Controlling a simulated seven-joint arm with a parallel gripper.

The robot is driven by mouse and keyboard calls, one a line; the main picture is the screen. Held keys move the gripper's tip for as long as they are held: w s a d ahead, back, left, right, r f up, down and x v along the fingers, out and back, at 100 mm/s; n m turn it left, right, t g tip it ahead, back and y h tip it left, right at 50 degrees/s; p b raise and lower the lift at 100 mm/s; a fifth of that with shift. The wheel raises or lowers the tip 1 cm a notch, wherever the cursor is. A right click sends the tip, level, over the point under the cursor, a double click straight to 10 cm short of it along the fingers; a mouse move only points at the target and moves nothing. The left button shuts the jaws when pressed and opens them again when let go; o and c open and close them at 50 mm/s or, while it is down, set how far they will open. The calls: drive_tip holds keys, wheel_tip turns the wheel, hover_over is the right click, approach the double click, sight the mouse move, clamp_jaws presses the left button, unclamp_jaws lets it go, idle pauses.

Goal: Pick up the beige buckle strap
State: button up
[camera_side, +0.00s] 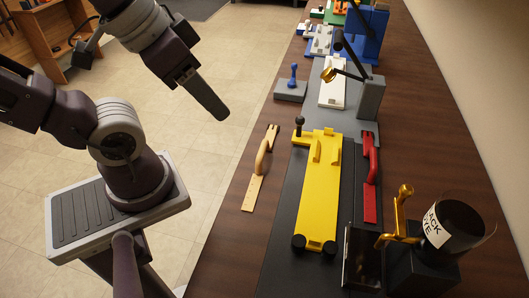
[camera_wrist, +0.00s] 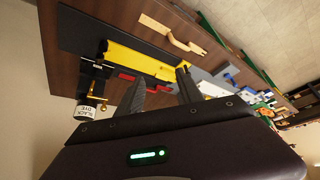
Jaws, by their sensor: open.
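The beige buckle strap (camera_side: 254,188) lies on the dark wooden table, left of the yellow fixture, with a raised curved loop and a forked far end. It also shows in the wrist view (camera_wrist: 165,33) at the top, apart from my fingers. My gripper (camera_side: 219,112) is in the air left of the table edge, above the tiled floor and well clear of the strap. In the wrist view, its two dark fingers (camera_wrist: 160,87) are spread with nothing between them.
A yellow fixture (camera_side: 318,195) stands right of the strap on a black mat. Right of it lies a red strap (camera_side: 370,190). A black dye pot (camera_side: 440,225) with a brass-coloured piece stands front right. A blue-knobbed grey block (camera_side: 291,91) is farther back.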

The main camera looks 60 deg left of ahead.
idle(0.3)
drive_tip(key=m+t+y, duration=0.2)
drive_tip(key=m+y, duration=1)
drive_tip(key=m, duration=1.9)
approach(263, 154)
drive_tip(key=x, duration=0.5)
drive_tip(key=shift+d+f, duration=0.2)
drive_tip(key=shift+f, duration=0.05)
drive_tip(key=shift+w+a+f, duration=0.15)
drive_tip(key=shift+w+a, duration=0.1)
drive_tip(key=x, duration=0.6)
drive_tip(key=shift+a, duration=0.4)
drive_tip(key=shift+r, duration=0.2)
clamp_jaws()
